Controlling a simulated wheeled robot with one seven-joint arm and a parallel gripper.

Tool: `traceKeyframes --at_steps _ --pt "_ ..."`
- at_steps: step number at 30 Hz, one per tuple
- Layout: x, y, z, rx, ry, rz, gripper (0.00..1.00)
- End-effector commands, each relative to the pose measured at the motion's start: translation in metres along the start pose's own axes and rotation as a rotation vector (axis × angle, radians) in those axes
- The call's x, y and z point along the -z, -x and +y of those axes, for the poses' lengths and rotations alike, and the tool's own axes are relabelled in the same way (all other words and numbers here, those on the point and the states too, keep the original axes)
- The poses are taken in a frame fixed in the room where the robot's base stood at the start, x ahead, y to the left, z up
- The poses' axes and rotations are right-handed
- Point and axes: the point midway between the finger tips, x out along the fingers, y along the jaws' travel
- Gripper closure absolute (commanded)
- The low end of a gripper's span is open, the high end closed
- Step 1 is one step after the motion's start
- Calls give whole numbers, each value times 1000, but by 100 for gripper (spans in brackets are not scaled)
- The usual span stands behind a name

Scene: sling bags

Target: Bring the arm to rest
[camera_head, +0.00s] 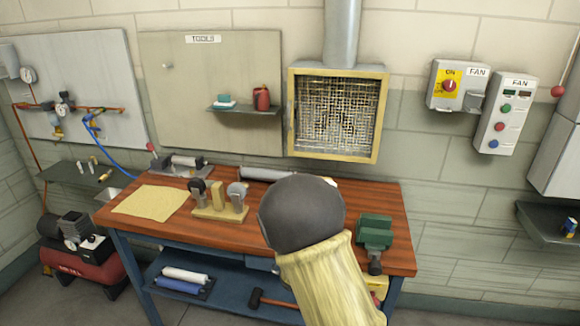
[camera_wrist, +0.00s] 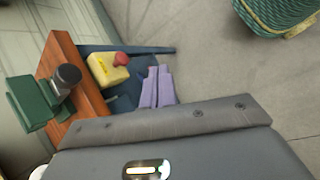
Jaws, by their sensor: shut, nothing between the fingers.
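My gripper (camera_wrist: 157,75) shows in the wrist view as two pale lavender fingers side by side, shut with nothing between them. The grey wrist body fills the bottom of that view. The fingers appear in front of the bench's blue frame, beside a yellow box with a red button (camera_wrist: 108,68); I cannot tell how far apart they are. In the head view my arm, with a dark rounded joint and a straw-coloured sleeve, rises in front of the workbench (camera_head: 395,215). My gripper is hidden there.
A green vice (camera_head: 375,232) sits at the bench's right end, and a tool stand (camera_head: 220,212) stands left of my arm. A red compressor (camera_head: 85,262) is on the floor at left. A coiled green rope (camera_wrist: 280,15) lies on otherwise clear floor.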

Motion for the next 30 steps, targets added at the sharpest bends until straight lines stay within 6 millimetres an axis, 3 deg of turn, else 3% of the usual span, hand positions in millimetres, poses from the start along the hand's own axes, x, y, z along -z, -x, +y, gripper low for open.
traceKeyframes --at_steps 3,18,22,30 --pt "-30 20 -2 118 -176 74 100" --pt "-124 104 -12 416 -868 359 100" --pt "-136 115 -14 438 -971 399 100" --pt "-139 117 -15 444 -998 408 100"
